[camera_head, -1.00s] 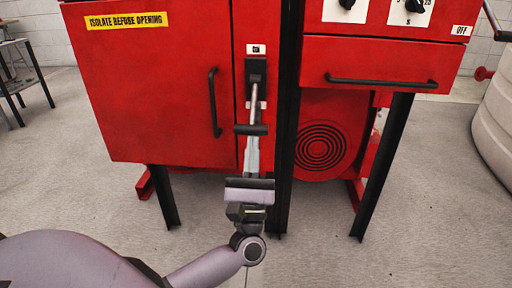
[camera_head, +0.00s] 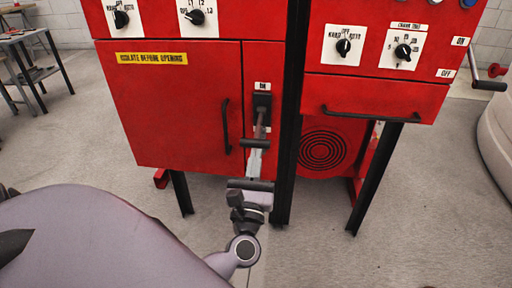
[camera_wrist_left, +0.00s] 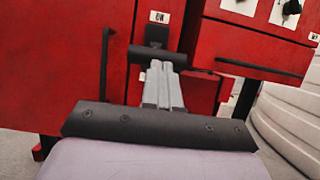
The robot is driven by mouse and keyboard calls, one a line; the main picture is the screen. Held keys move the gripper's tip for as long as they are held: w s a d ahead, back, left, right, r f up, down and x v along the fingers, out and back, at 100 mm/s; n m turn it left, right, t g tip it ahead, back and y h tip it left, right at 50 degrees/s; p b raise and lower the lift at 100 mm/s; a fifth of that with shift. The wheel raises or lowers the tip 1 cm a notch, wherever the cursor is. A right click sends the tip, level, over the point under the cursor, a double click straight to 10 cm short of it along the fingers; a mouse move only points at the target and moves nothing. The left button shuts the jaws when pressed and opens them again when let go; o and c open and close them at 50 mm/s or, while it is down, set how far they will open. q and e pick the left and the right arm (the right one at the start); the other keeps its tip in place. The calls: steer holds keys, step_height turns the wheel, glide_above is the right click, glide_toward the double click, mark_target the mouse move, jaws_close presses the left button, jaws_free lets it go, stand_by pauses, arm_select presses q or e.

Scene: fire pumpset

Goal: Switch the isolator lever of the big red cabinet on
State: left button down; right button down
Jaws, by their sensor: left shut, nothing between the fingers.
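The big red cabinet (camera_head: 170,110) stands ahead, with a narrow strip at its right side carrying the isolator lever (camera_head: 260,124). The lever runs from a black block (camera_head: 262,103) below an ON label down to a black crossbar handle (camera_head: 254,143). My left gripper (camera_head: 255,153) is shut and empty, fingers pointing up at the handle from below. In the left wrist view its fingertips (camera_wrist_left: 162,66) overlap the black crossbar (camera_wrist_left: 142,54); I cannot tell whether they touch it. A lower white label is partly hidden by the lever and fingers. My right gripper is not in view.
A black door handle (camera_head: 226,126) sits left of the lever, and a black post (camera_head: 288,150) stands close on its right. A second red panel with a long handle (camera_head: 370,115) is at the right. A table (camera_head: 30,45) stands far left. Grey floor is open in front.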

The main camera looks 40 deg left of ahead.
arm_select(q)
step_height(320, 180, up, 6)
steer(key=g+h+p, duration=0.1)
steer(key=g+p, duration=0.2)
steer(key=p, duration=0.7)
steer(key=shift+s+h, duration=0.15)
steer(key=shift+h, duration=0.15)
step_height(320, 180, up, 5)
steer(key=p, duration=0.5)
glide_above(255, 141)
steer(key=s+d, duration=0.1)
steer(key=shift+d+f, duration=0.1)
steer(key=shift+f, duration=0.05)
steer(key=shift+d, duration=0.1)
